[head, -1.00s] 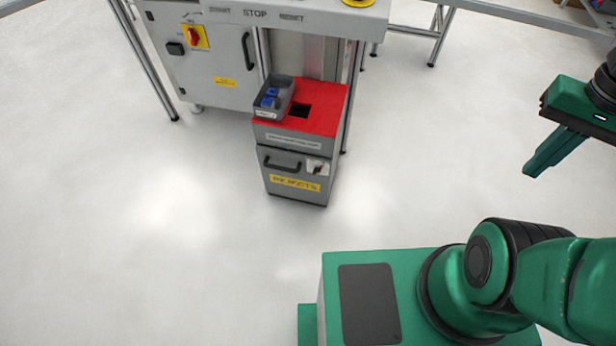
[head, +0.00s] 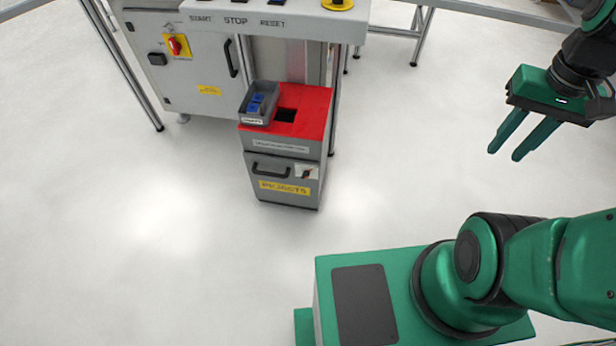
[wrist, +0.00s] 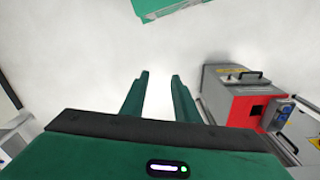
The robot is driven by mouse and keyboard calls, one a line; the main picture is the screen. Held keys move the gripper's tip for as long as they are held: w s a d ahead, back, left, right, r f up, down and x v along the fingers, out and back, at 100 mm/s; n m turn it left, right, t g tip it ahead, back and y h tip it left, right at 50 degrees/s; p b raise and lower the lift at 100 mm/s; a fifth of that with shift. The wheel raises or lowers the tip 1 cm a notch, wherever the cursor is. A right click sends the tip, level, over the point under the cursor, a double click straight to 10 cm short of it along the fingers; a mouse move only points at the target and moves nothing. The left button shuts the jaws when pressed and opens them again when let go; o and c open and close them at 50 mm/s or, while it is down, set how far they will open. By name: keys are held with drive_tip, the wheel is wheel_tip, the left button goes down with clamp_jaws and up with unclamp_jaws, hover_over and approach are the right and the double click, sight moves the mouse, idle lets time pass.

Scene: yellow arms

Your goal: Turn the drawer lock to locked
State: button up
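The grey rejects cabinet (head: 275,200) with a red top stands on the floor at the centre of the head view. Its drawer front has a dark handle (head: 271,170) and a yellow label. The drawer lock (head: 306,173) is a small dark piece on a white plate right of the handle; its setting is too small to tell. My gripper (head: 508,149) is at the upper right of the head view, well apart from the cabinet, with its green fingers apart and nothing between them. The cabinet also shows at the right of the wrist view (wrist: 222,97).
A grey bin (head: 257,121) with blue parts sits on the cabinet's red top (head: 312,112), beside a dark square opening. A machine (head: 205,75) with a red switch (head: 175,45) stands behind. The floor between my base and the cabinet is clear.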

drive_tip(key=w+a+f+n+t+y, duration=0.1)
drive_tip(key=w+a+f+n, duration=0.1)
drive_tip(key=w+f, duration=0.45)
drive_tip(key=w+a+f+n, duration=0.1)
drive_tip(key=w+f, duration=0.2)
drive_tip(key=w, duration=0.6)
drive_tip(key=m+t+y, duration=0.3)
drive_tip(key=t+y, duration=0.3)
hover_over(306, 175)
drive_tip(key=s+d, duration=0.7)
wheel_tip(306, 175, down, 40)
drive_tip(key=x, duration=1)
drive_tip(key=shift+w+a, duration=0.35)
drive_tip(key=shift+w, duration=0.05)
clamp_jaws()
